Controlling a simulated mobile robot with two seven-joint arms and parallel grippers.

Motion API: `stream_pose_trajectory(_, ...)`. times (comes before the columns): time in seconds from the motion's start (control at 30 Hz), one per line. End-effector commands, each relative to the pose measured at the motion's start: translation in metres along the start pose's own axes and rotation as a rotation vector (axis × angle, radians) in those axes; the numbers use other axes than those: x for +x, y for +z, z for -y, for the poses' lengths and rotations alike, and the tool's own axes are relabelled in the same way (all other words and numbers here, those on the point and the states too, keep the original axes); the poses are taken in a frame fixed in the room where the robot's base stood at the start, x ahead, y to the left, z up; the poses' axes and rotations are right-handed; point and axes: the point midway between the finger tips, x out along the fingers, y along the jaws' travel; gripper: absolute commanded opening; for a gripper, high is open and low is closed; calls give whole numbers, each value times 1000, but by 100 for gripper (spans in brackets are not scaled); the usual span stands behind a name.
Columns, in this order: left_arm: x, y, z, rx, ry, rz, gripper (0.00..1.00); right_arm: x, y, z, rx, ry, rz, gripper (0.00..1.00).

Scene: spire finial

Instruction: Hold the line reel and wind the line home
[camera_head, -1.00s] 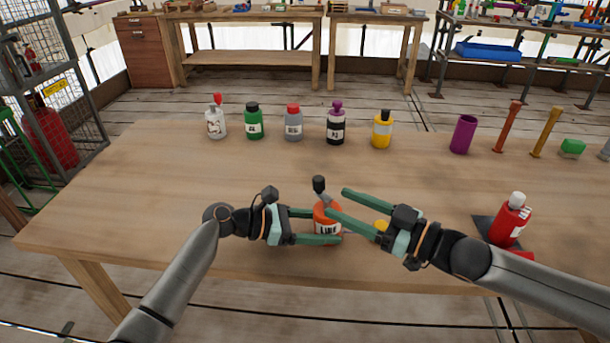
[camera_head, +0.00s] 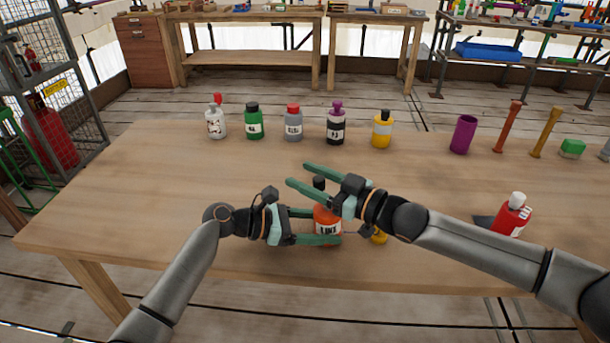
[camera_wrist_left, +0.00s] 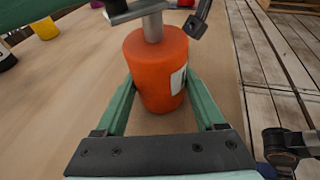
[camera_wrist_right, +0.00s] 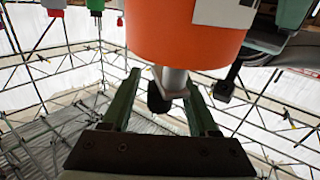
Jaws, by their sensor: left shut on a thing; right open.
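The orange line reel (camera_head: 327,218), with a white label, stands upright near the table's front edge. My left gripper (camera_head: 325,227) is shut on its sides; the left wrist view shows the reel (camera_wrist_left: 157,75) between both fingers. A grey shaft (camera_wrist_left: 152,27) and crank bar rise from its top. The dark crank knob (camera_head: 319,183) is seen between the spread fingers of my open right gripper (camera_head: 297,175). In the right wrist view the dark knob (camera_wrist_right: 158,97) also lies between the fingers; contact cannot be told. A small yellow piece (camera_head: 379,237) sits right of the reel.
Several bottles, one of them green (camera_head: 254,122), stand in a row behind the arms. A red bottle (camera_head: 511,216) is at the right on a dark pad. A purple cup (camera_head: 463,135) stands further back. The table's left part (camera_head: 130,200) is clear.

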Motion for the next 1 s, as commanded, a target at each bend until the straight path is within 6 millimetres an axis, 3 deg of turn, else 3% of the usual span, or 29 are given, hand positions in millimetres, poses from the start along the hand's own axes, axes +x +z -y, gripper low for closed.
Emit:
stream_pose_trajectory(0.4, 0, 0, 0, 0, 0, 0, 40, 7, 0, 0, 0, 0, 0, 59)
stream_pose_trajectory(0.9, 0, 0, 0, 0, 0, 0, 40, 6, 0, 0, 0, 0, 0, 3)
stream_pose_trajectory(1.0, 0, 0, 0, 0, 0, 0, 40, 6, 0, 0, 0, 0, 0, 0)
